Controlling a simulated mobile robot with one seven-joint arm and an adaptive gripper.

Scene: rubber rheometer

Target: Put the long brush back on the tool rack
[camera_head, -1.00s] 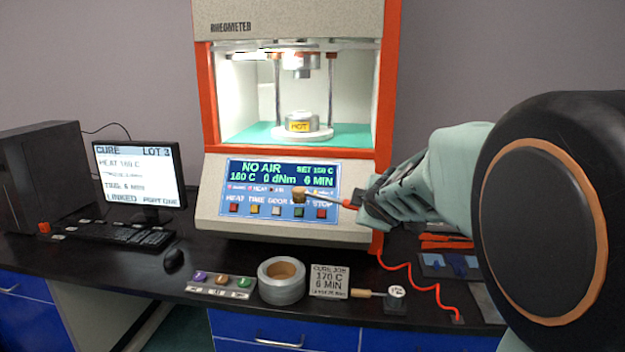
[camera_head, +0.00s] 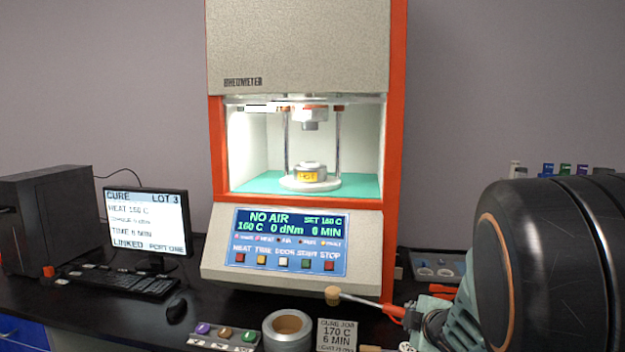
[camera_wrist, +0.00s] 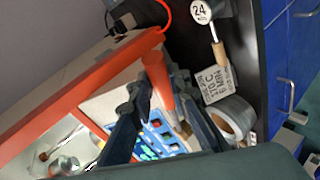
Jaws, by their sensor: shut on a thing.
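The long brush has a tan head (camera_head: 332,295), a thin metal shaft (camera_head: 360,301) and a red-orange handle (camera_head: 394,312). My gripper (camera_head: 428,327) is shut on the handle at the lower right. The brush lies nearly level in the picture, its head pointing left, just below the rheometer's control panel. In the wrist view the orange handle (camera_wrist: 154,72) sits between the two dark fingers of my gripper (camera_wrist: 160,103); the brush head cannot be made out there. I cannot tell for certain which thing is the tool rack.
The rheometer (camera_head: 300,48) stands behind the brush with its heated chamber open. A tape roll (camera_head: 287,332), a job card (camera_head: 337,335) and a button strip (camera_head: 222,336) lie in front. A grey tray with round recesses (camera_head: 440,270) and colored-topped items (camera_head: 565,169) are at right, partly behind my arm.

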